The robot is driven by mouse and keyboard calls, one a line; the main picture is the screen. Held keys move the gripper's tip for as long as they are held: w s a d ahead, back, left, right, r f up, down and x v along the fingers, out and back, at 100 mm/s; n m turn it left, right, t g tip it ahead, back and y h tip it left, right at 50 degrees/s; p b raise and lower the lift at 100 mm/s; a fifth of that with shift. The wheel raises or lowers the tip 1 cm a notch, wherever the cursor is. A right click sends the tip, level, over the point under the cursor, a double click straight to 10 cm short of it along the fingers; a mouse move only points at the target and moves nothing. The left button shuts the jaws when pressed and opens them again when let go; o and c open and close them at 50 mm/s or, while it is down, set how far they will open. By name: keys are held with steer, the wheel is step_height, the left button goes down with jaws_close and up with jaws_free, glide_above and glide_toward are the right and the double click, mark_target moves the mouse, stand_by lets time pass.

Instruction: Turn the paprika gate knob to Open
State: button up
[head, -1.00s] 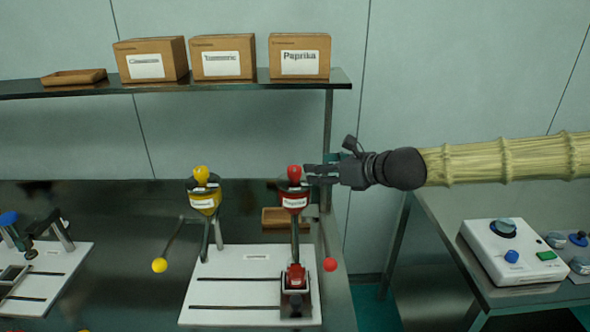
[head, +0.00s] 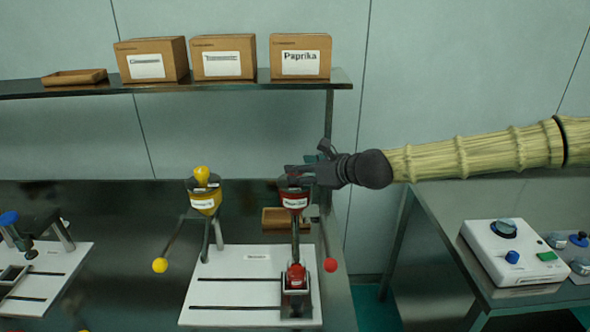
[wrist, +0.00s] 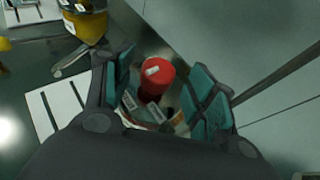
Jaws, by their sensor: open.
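The paprika gate is a red hopper (head: 294,203) with a white label, on a dark post above a white plate. Its red knob (wrist: 156,76) shows in the wrist view with a pale mark on top. My gripper (head: 295,172) is at the top of the red hopper in the head view and hides the knob there. In the wrist view my gripper (wrist: 160,85) is open, with one teal-padded finger on each side of the red knob. I cannot tell whether the pads touch it. The Open marking is too small or hidden to read.
A yellow hopper (head: 204,200) with a yellow knob stands close on the left. A lever with a red ball (head: 330,265) hangs at the right of the post. A shelf (head: 220,87) with labelled boxes is above. A white control box (head: 512,252) stands at right.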

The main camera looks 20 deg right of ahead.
steer(key=shift+x, duration=1.6)
steer(key=c, duration=1)
